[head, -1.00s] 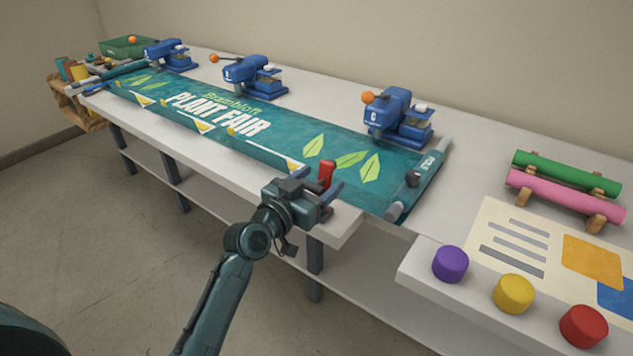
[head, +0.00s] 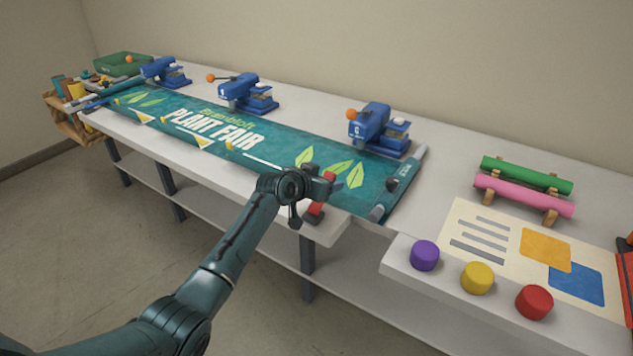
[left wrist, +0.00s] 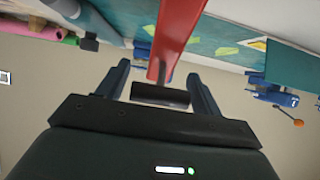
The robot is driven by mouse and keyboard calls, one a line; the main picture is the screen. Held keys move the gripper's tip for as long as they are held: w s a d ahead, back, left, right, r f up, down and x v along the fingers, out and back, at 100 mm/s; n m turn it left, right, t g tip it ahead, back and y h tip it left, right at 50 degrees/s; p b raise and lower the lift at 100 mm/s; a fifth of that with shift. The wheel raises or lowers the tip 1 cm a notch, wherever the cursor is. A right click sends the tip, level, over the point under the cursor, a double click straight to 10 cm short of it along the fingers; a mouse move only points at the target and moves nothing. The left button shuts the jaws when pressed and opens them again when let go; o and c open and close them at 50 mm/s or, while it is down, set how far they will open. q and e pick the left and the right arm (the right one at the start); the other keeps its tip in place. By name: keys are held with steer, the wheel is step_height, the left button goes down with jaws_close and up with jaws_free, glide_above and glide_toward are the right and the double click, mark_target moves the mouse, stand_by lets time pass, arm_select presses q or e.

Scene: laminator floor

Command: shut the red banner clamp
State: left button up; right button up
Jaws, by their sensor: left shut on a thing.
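The red banner clamp (head: 317,208) is at the front edge of the table, by the near right part of the teal banner (head: 270,145). In the head view my left gripper (head: 335,186) is over it and hides part of it. In the left wrist view the clamp's long red lever (left wrist: 176,35) runs down between the two fingers of my left gripper (left wrist: 160,75), which is shut on it. The clamp's jaw and its contact with the banner are hidden. My right gripper is in neither view.
Blue presses (head: 373,130) stand along the banner's far edge. Purple (head: 425,255), yellow (head: 477,278) and red (head: 534,302) knobs line the front right. Green (head: 527,174) and pink (head: 525,194) rolls lie on a rack behind.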

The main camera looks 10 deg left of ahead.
arm_select(q)
steer(key=shift+w+d+f+g, duration=0.2)
steer(key=shift+w+f+g, duration=0.1)
steer(key=shift+w+f, duration=0.25)
steer(key=shift+w+d+f+g+y, duration=0.1)
steer(key=shift+w+f+g+y, duration=0.1)
steer(key=shift+g+y, duration=0.1)
steer(key=shift+w+d+f+g+y, duration=0.15)
steer(key=shift+w+f+g+y, duration=0.15)
steer(key=shift+f+g, duration=0.45)
steer(key=shift+w+d+f+g, duration=0.15)
steer(key=shift+f+g, duration=0.2)
steer(key=shift+f, duration=0.25)
steer(key=o, duration=1.1)
steer(key=shift+o, duration=1.4)
steer(key=shift+w+r, duration=0.15)
steer(key=shift+r, duration=0.05)
steer(key=shift+r, duration=0.1)
